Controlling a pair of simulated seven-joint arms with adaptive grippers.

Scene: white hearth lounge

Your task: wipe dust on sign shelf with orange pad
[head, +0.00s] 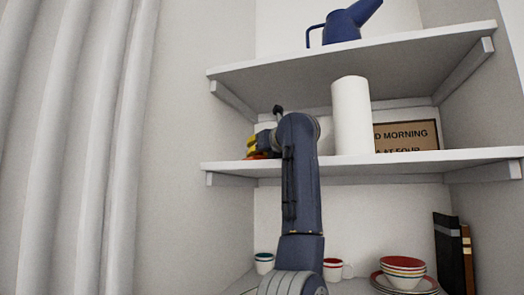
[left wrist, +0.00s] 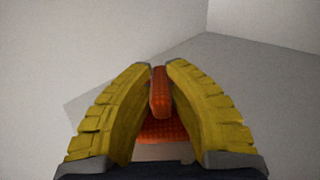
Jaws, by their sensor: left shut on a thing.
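The sign shelf (head: 440,158) is the white middle shelf. A brown sign (head: 407,136) stands on it, its left part hidden behind a white cylinder. My left gripper (head: 259,146) is at the shelf's left end, partly hidden by my arm. In the left wrist view, its yellow fingers (left wrist: 160,78) are shut on the upright grip of the orange pad (left wrist: 159,97). The pad's base shows below between the fingers, over a pale surface; I cannot tell whether it touches. I cannot make out dust in either view. My right gripper is not in view.
The white cylinder (head: 351,115) stands on the shelf right of my gripper. An upper shelf (head: 360,62) with a blue watering can (head: 342,25) overhangs it. Below are cups (head: 264,263), stacked bowls (head: 403,271) and dark books (head: 449,252).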

